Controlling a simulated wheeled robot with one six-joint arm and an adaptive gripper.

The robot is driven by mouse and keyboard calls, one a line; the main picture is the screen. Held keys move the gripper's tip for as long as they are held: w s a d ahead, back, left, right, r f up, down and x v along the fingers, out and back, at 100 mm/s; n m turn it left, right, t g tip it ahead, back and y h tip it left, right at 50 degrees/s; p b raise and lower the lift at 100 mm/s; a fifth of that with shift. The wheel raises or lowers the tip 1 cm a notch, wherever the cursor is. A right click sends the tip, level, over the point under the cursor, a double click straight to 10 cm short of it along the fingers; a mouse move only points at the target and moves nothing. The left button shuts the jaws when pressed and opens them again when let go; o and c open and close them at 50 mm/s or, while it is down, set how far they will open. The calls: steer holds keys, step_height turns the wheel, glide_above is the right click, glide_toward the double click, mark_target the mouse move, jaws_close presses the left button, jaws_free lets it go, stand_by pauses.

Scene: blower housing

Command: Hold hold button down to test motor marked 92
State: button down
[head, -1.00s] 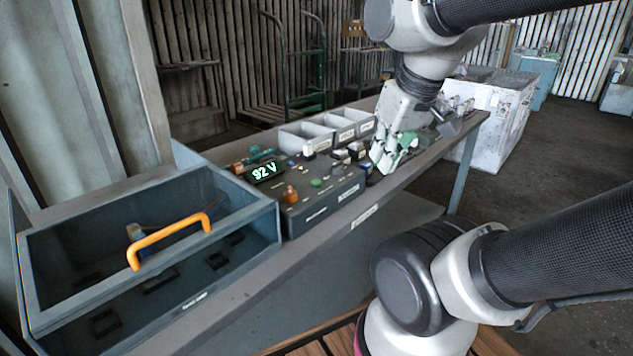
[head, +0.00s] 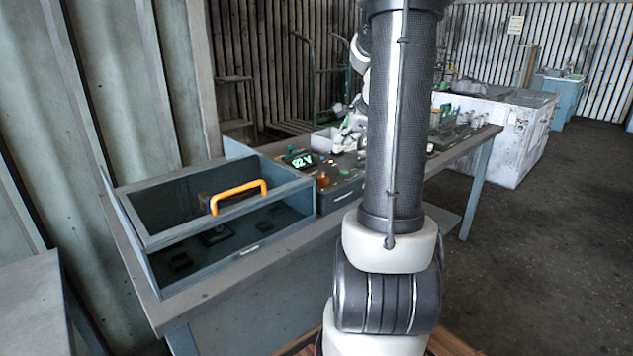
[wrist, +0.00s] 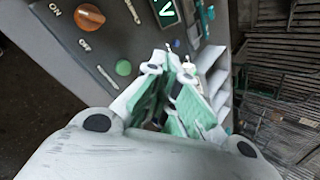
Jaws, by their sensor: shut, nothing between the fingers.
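The dark control box (head: 343,189) stands on the bench in the head view, with a green-lit display reading 92 V (head: 300,161). In the wrist view its panel (wrist: 70,45) shows an orange knob (wrist: 90,16) between ON and OFF marks and a round green button (wrist: 123,67). No label marking a hold button can be read. My gripper (wrist: 172,62) is shut and empty, beside the green button and over the panel's edge in the picture; contact cannot be told. In the head view my gripper (head: 346,138) is partly hidden by my arm. No motor marked 92 can be made out.
A blue-grey case (head: 290,225) with an orange handle (head: 238,196) stands left of the control box, with dark parts inside. Pale bins (wrist: 214,75) lie beyond the panel. A white crate (head: 500,135) stands behind the bench at right. The floor at right is clear.

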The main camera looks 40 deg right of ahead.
mark_target(341, 172)
steer(key=m, duration=0.1)
steer(key=w+r+m, duration=0.1)
steer(key=m, duration=0.2)
steer(key=shift+w+d+r+t+h, duration=0.2)
steer(key=shift+w+r+t+h, duration=0.1)
steer(key=shift+r+t+h, duration=0.1)
steer(key=shift+f, duration=0.1)
steer(key=shift+f, duration=4.35)
steer(key=shift+f, duration=0.1)
steer(key=shift+f, duration=0.3)
